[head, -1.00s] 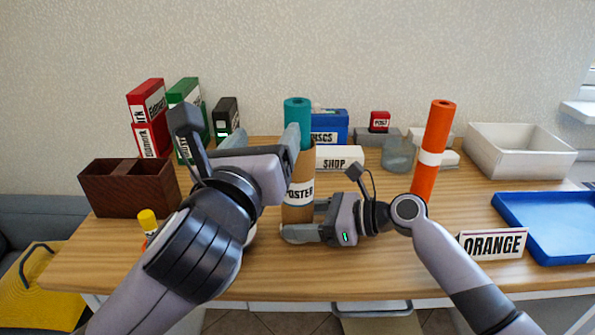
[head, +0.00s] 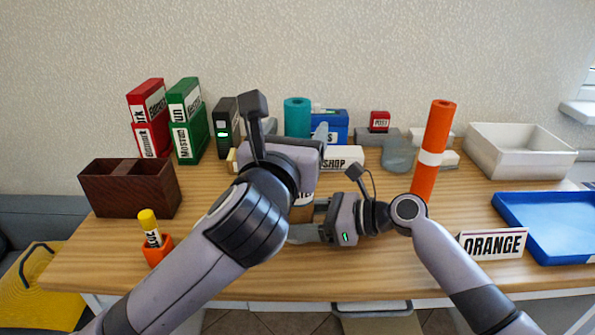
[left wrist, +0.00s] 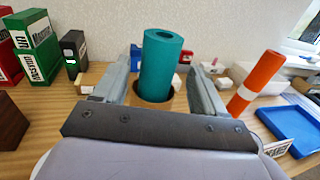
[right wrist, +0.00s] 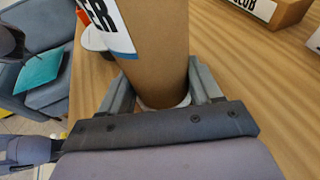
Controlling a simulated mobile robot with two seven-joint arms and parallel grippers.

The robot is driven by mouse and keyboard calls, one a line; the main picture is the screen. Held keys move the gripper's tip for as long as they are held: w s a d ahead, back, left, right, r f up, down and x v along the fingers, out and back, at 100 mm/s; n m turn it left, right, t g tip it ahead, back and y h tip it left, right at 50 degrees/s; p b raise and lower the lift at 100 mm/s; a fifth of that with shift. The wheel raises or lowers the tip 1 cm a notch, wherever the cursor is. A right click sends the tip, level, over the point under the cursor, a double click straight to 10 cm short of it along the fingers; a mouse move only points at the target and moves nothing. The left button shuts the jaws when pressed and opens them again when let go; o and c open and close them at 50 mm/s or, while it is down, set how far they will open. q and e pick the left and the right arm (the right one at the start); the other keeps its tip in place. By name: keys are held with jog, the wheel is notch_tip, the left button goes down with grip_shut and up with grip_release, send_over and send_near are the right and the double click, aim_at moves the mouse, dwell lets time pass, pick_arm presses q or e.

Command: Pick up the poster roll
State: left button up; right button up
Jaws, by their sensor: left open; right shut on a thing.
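The teal poster roll (head: 297,117) stands upright in a brown cardboard tube (head: 302,214) labelled POSTER. The roll sticks out of the tube's top in the left wrist view (left wrist: 158,65). My left gripper (head: 296,132) is open, with one finger on each side of the roll and visible gaps. Its body hides much of the tube in the head view. My right gripper (head: 305,222) is shut on the tube low down, and the right wrist view shows the tube (right wrist: 155,45) between its fingers.
An orange roll (head: 432,148) stands right of the tube, behind my right arm. An ORANGE sign (head: 492,243) and blue tray (head: 550,225) lie right. A brown divided box (head: 125,195) and a yellow roll in an orange holder (head: 158,250) stand left.

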pick_arm(q)
jog(key=shift+x, duration=2.45)
jog(key=shift+a, duration=0.15)
grip_shut()
notch_tip(320, 180, up, 28)
pick_arm(e)
jog(key=o, duration=0.9)
